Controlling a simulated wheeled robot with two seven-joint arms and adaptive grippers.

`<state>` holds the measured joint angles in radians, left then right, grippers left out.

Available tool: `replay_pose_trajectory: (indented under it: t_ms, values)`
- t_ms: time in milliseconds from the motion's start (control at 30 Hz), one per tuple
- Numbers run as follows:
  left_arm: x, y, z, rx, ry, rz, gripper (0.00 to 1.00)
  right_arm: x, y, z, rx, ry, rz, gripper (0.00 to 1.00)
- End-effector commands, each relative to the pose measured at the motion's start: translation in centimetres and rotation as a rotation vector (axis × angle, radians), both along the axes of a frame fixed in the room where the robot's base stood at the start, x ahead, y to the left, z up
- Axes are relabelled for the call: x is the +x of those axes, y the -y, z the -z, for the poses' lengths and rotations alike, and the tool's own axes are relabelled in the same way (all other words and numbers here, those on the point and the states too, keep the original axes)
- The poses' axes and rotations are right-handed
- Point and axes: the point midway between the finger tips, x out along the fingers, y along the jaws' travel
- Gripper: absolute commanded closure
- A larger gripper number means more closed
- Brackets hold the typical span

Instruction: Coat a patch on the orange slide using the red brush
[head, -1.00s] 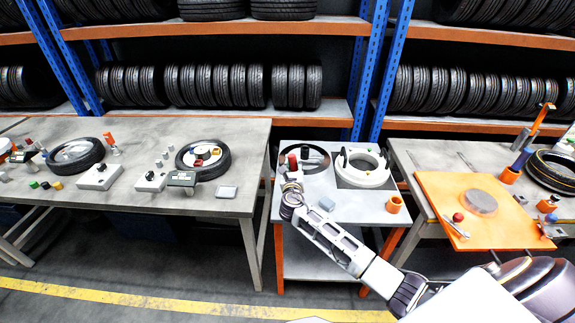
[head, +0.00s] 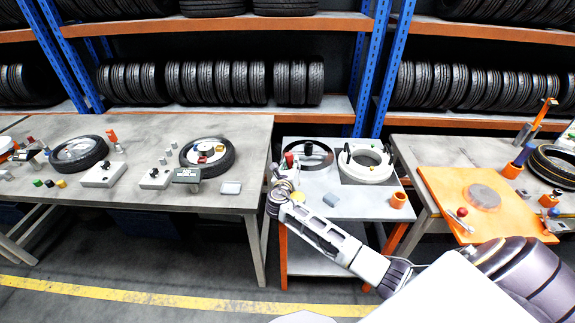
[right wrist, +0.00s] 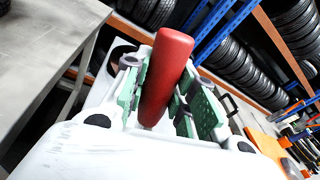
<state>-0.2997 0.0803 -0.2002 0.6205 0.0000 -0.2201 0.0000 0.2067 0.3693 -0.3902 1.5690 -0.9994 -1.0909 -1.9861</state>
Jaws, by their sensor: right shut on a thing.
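The red brush shows in the right wrist view as a thick red handle (right wrist: 166,75) between the green-padded fingers of my right gripper (right wrist: 170,105). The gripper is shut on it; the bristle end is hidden. In the head view my right gripper (head: 282,177) is over the left edge of the small middle table. The orange slide (head: 440,190) is a flat orange board on the right table, with a round grey patch (head: 484,197) on it. My right gripper is well to the left of the slide. My left gripper is not in view.
A red ball (head: 462,212) is on the slide's near left part. Another orange cup (head: 512,170) stands behind it.

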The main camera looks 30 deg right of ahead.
Motion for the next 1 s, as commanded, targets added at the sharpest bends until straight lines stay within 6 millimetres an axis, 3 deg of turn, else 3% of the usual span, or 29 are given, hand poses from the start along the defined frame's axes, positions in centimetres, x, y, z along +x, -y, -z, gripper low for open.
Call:
replay_pose_trajectory:
  t_ms: [667, 1000]
  values:
    - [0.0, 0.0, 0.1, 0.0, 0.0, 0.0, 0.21, -0.1, 0.1, 0.1, -0.017, -0.031, 0.006, 0.97]
    - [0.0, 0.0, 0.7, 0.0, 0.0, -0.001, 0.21, -0.1, 0.0, 1.7, -0.016, -0.031, 0.006, 0.97]
